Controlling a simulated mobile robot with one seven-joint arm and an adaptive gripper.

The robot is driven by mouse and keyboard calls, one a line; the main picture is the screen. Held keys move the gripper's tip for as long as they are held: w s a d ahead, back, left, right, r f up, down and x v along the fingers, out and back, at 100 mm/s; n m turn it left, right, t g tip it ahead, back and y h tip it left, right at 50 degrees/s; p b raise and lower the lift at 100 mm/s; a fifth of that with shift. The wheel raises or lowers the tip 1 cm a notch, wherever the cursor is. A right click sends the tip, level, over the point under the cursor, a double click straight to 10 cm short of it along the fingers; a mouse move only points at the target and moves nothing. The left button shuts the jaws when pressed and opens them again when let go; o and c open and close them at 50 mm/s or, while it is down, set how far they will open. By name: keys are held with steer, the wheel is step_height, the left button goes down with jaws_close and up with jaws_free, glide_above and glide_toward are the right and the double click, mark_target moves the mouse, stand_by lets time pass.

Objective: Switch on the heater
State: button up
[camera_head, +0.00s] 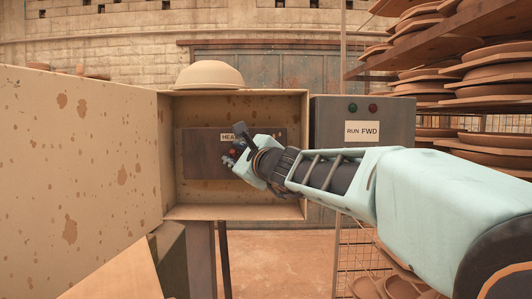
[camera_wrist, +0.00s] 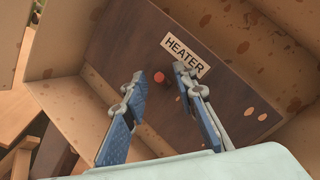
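The heater panel (camera_wrist: 118,42) is a dark brown plate at the back of an open beige box (camera_head: 236,213). It carries a white HEATER label (camera_wrist: 184,55), partly hidden behind my arm in the head view (camera_head: 228,137). A small round red knob or button (camera_wrist: 158,77) sits on the panel just below the label's left end. My gripper (camera_wrist: 160,82) is open and empty, its two blue-padded fingers apart and pointing at the panel. The red part shows between the fingertips; whether they touch it I cannot tell. In the head view my gripper (camera_head: 240,158) hides much of the panel.
The box's spotted door (camera_head: 85,150) stands open at the left. A grey RUN FWD box (camera_head: 383,105) is close on the right. Racks of clay plates (camera_head: 480,90) stand farther right.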

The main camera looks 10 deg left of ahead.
steer(key=shift+w+a, duration=0.1)
steer(key=shift+c, duration=0.6)
jaws_close()
steer(key=shift+r+p, duration=0.2)
steer(key=shift+p, duration=0.1)
steer(key=shift+r+p, duration=0.25)
steer(key=shift+p, duration=0.85)
steer(key=shift+r+m+g+h+p, duration=0.1)
steer(key=shift+m+g+h+p, duration=0.2)
steer(key=shift+p, duration=1.75)
steer(key=shift+g+p, duration=0.3)
steer(key=shift+p, duration=0.5)
